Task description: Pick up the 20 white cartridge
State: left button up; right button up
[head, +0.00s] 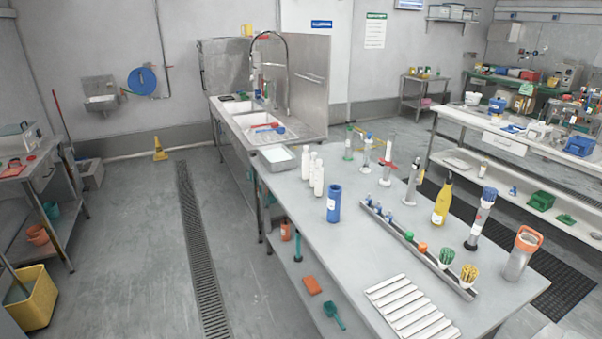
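Several slim white upright cylinders stand close together on the left part of the grey table, behind a blue cylinder (334,204). The nearest white cylinder (318,179) stands upright, and another white cylinder (305,166) is just left of it. They look like white cartridges, but no number can be read on them. Several flat white bars (412,309) lie side by side at the table's front edge. Neither of my grippers shows in the head view, so I cannot see them relative to any of these.
A long grey rack (405,240) with brushes and coloured caps crosses the table (285,205). A white tray (274,160) is behind left. The floor left of the table is open.

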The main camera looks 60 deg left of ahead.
aim_at(314, 164)
jog(key=u, duration=1.85)
jog(key=i+j+u, duration=0.4)
jog(key=i, duration=0.25)
jog(key=i+j+u, duration=0.25)
jog(key=i, duration=0.35)
jog(key=i+u, duration=0.3)
jog(key=i, duration=0.3)
jog(key=i+j+z, duration=0.1)
jog(key=i+z, duration=0.25)
jog(key=i, duration=0.2)
jog(key=i+j+z, duration=0.35)
jog(key=i, duration=0.15)
jog(key=l, duration=0.1)
